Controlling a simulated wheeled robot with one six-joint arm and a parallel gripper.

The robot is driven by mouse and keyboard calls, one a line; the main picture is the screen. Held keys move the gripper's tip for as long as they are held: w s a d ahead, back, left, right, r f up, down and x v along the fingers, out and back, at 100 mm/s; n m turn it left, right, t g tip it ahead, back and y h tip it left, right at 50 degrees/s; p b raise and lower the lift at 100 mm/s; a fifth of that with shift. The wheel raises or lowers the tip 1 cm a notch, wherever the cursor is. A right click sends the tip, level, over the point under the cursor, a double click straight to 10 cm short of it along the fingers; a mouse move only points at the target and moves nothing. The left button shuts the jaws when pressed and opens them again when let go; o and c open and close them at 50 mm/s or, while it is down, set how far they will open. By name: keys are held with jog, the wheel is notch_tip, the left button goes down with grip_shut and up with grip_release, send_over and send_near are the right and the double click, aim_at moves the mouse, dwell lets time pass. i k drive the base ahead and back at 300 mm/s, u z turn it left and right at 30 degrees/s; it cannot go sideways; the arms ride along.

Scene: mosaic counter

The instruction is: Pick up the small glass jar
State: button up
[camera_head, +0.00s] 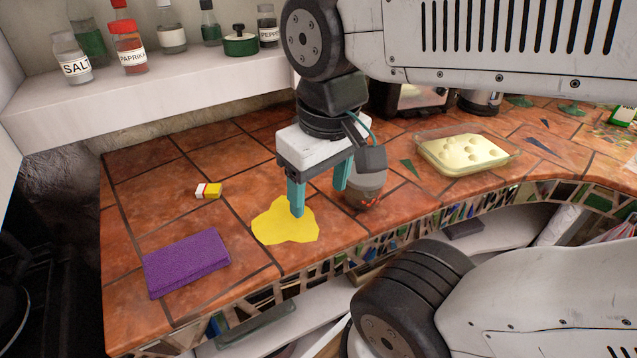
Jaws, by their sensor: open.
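A small rounded glass jar (369,183) stands on the tiled counter (130,200) near its front edge. It looks greyish and see-through, with some reddish bits low down. My gripper (318,199) is open, with its two teal fingers pointing down just left of the jar. The right finger overlaps the jar's left side in the picture. I cannot tell if they touch. Nothing shows between the fingers. The jar's upper part is partly hidden by my gripper's dark housing.
A yellow spill-like patch (284,228) lies below the left finger. A purple cloth or sponge (186,263) and a small yellow-and-white block (208,190) lie left. A glass dish (466,154) sits right. Labelled bottles, including salt (76,66), stand on the shelf (150,100).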

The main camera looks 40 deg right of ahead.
aim_at(361, 193)
jog(key=k, duration=0.5)
jog(key=z, duration=2.3)
jog(key=k, duration=0.6)
jog(key=u, duration=0.3)
